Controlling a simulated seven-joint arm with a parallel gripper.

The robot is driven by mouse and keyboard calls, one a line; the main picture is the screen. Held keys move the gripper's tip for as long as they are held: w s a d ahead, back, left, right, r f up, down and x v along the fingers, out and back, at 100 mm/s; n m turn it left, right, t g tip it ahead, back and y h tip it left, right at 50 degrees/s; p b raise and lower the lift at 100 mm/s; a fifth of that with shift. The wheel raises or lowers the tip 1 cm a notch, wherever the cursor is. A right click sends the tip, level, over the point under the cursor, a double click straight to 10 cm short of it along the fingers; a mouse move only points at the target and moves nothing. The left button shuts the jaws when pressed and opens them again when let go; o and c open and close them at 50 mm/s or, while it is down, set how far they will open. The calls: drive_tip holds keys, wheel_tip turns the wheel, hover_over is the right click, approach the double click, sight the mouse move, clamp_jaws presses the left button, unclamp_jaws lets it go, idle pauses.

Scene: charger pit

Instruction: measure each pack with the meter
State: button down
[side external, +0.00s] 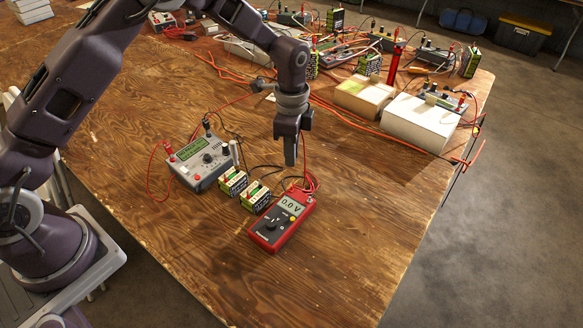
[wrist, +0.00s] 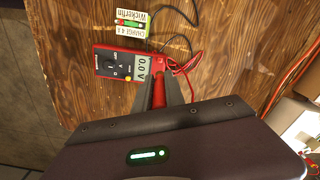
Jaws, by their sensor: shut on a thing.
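The red meter (side external: 283,222) lies on the wooden table and reads 0.0 V. It also shows in the wrist view (wrist: 109,63). Two green-and-cream packs, one nearer the meter (side external: 256,196) and one nearer the charger (side external: 232,181), sit side by side between the meter and a grey charger (side external: 203,160) with a lit green display. In the wrist view one pack (wrist: 131,22) shows beside the meter. My gripper (side external: 290,162) points down above the table, behind the meter. In the wrist view it is shut on a red probe (wrist: 158,92). The probe's tip is hidden.
Black and red leads run across the table around the packs and meter. White boxes (side external: 424,124) stand at the right. More packs (side external: 470,62), devices and tangled wires crowd the far end. The front right of the table is clear.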

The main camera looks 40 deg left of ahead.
drive_tip(key=r, duration=0.6)
drive_tip(key=shift+a, duration=0.3)
drive_tip(key=s+a+n, duration=0.3)
drive_tip(key=s+a, duration=0.1)
drive_tip(key=a, duration=0.3)
drive_tip(key=s+a+n, duration=0.3)
drive_tip(key=s+a, duration=0.2)
drive_tip(key=a, duration=0.3)
drive_tip(key=shift+w+d+f, duration=0.1)
drive_tip(key=shift+w+f, duration=0.05)
drive_tip(key=shift+f, duration=5.5)
drive_tip(key=shift+f, duration=0.9)
drive_tip(key=c, duration=1)
unclamp_jaws()
